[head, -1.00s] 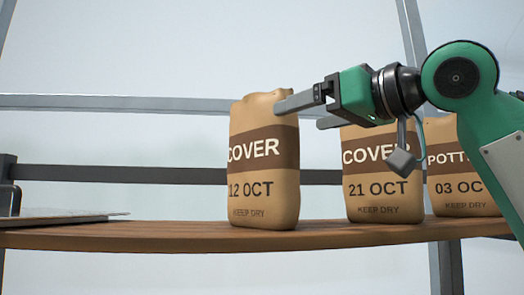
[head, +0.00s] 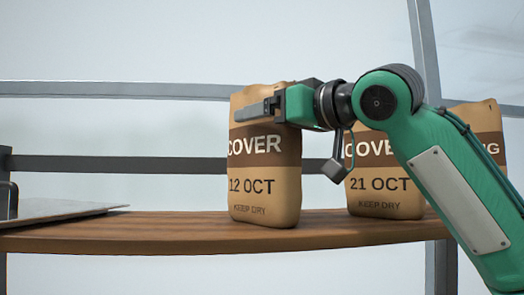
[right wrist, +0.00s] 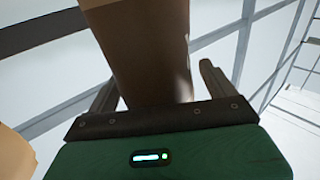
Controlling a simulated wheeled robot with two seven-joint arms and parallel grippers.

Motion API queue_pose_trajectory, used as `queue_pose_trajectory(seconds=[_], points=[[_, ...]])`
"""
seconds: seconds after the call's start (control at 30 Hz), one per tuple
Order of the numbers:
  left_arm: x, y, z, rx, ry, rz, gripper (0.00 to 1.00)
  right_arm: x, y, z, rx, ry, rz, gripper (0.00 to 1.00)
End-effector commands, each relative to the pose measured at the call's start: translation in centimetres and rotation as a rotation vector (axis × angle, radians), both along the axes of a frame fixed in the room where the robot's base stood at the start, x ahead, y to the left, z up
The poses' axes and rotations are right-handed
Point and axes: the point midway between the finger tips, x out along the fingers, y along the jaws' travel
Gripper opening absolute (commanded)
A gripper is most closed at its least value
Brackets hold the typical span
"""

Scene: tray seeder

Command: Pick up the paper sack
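The paper sack marked COVER 12 OCT (head: 265,190) stands upright on the wooden shelf, tan with a brown band. My right gripper (head: 262,107) reaches across its upper part from the right. One finger lies in front of the sack; the other is hidden behind it. In the right wrist view the sack (right wrist: 150,55) rises between the two spread fingers of my gripper (right wrist: 158,80), with a clear gap at the right finger. The gripper is open around the sack. My left gripper is out of view.
A second sack marked 21 OCT (head: 380,190) stands to the right on the shelf (head: 170,232). Another sack (head: 478,115) is partly hidden behind my right arm. A flat grey tray-like piece (head: 60,210) lies at the left. The shelf between it and the first sack is clear.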

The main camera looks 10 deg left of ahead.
Motion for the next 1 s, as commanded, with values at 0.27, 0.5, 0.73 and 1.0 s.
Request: queue_pose_trajectory(seconds=[0.27, 0.5, 0.73, 1.0], points=[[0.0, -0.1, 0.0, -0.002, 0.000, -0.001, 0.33, 0.0, 0.0, 0.0, 0.000, 0.000, 0.000, 0.32], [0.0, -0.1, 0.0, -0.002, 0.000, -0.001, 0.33, -0.1, -0.1, 0.2, 0.003, -0.002, 0.001, 0.00], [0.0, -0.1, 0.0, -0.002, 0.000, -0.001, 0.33, -0.1, -0.1, 0.2, 0.002, -0.002, 0.000, 0.00], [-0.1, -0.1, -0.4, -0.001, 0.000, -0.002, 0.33, -0.1, 0.0, 1.8, 0.002, -0.004, 0.000, 0.00]])
